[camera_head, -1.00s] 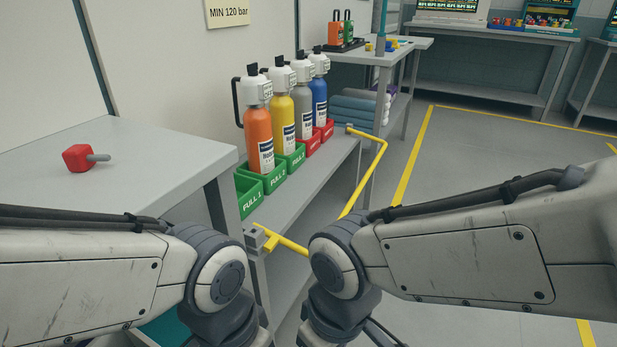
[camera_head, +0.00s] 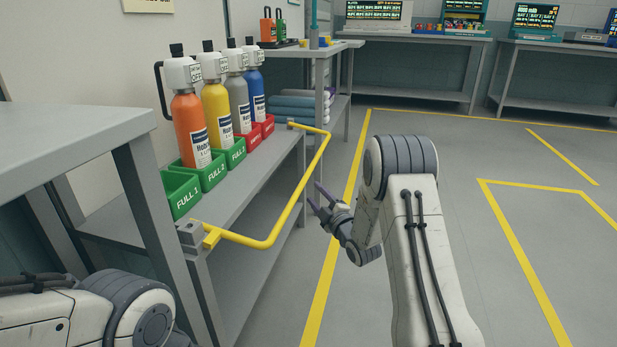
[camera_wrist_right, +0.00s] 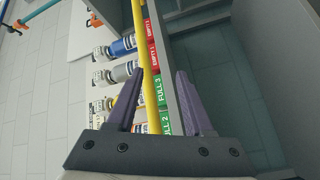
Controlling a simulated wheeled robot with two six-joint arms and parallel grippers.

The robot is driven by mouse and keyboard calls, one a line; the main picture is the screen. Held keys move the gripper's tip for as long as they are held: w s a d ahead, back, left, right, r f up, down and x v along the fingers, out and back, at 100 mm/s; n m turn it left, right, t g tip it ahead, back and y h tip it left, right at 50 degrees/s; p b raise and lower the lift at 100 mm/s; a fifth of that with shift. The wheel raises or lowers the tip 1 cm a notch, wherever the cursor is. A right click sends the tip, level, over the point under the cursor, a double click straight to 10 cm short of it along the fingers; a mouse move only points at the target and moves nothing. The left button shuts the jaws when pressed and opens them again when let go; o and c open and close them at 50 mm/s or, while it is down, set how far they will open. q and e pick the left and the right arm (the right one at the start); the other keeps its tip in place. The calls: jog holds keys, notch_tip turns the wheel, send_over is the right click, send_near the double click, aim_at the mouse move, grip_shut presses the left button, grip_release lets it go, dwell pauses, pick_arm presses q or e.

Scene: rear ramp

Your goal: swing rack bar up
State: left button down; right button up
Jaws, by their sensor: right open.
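The yellow rack bar (camera_head: 299,195) is a U-shaped rail. It juts out from the front of the bottle rack (camera_head: 235,195), hinged at a grey bracket (camera_head: 190,234) at the near end and another at the far end. My right gripper (camera_head: 317,197) is open and empty, just to the right of the bar's long side in the head view. In the right wrist view the bar (camera_wrist_right: 146,50) runs lengthwise between the open fingers (camera_wrist_right: 159,73); contact cannot be told. My left arm shows at the lower left, but its gripper is out of view.
Several bottles, including an orange one (camera_head: 191,128), stand in green and red labelled bins on the rack. A grey table (camera_head: 60,140) is at the near left. Another table with shelves (camera_head: 335,48) stands beyond. The floor to the right is clear, with yellow lines.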

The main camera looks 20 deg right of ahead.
aim_at(308, 170)
jog(key=shift+w+d+r+n+t+y+b, duration=0.15)
jog(key=shift+w+r+n+t+b, duration=0.45)
jog(key=shift+w, duration=0.95)
jog(key=shift+w+d+r+n+t+y+b, duration=0.1)
jog(key=shift+w+r+t+y+b, duration=0.2)
jog(key=shift+w+b, duration=0.9)
jog(key=shift+w+d+r+n+t+y+b, duration=0.1)
jog(key=shift+w+r+n+t+b, duration=0.3)
jog(key=shift+w, duration=1.45)
jog(key=shift+r, duration=0.1)
grip_shut()
jog(key=shift+s, duration=0.1)
